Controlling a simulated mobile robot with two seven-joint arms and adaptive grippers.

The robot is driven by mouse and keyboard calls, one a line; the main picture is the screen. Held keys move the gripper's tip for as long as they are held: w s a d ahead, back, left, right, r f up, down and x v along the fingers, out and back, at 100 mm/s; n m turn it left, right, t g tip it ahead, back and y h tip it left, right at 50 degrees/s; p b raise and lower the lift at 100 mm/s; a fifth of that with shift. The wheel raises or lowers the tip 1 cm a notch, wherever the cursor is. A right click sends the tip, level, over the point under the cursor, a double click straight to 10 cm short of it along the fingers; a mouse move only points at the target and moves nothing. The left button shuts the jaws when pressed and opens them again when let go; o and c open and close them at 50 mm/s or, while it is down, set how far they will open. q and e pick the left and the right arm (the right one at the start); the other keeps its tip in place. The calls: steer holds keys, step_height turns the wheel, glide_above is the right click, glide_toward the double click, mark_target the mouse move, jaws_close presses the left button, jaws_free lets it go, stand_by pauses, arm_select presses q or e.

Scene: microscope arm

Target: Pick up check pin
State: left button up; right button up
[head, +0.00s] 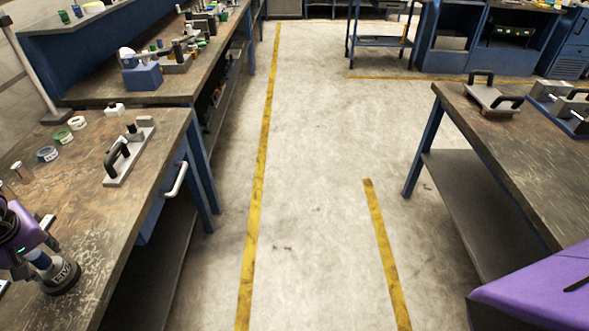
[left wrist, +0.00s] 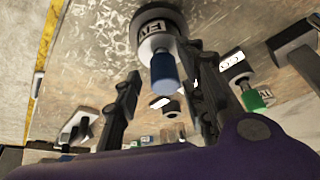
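A labelled pin with a blue upper part (left wrist: 163,70) and a round dark base with a white band (left wrist: 157,28) stands on the left bench. In the head view its base (head: 62,278) shows at the lower left, partly covered by my left gripper (head: 38,255). In the left wrist view my left gripper (left wrist: 162,66) is open, with the blue part showing between its fingers; I cannot tell whether they touch it. A second pin with a green end (left wrist: 254,98) is right of the fingers. I cannot tell which pin is the check pin. My right gripper is out of view.
The left bench (head: 100,225) also holds several rings (head: 47,154), a copper-coloured cylinder (head: 21,172) and a plate with a black handle (head: 130,152). A right bench (head: 520,150) carries handled fixtures. The floor between the benches is clear.

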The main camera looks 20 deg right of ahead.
arm_select(q)
steer(key=shift+w+a+f, duration=0.1)
steer(key=shift+f, duration=0.25)
jaws_close()
steer(key=shift+r, duration=0.1)
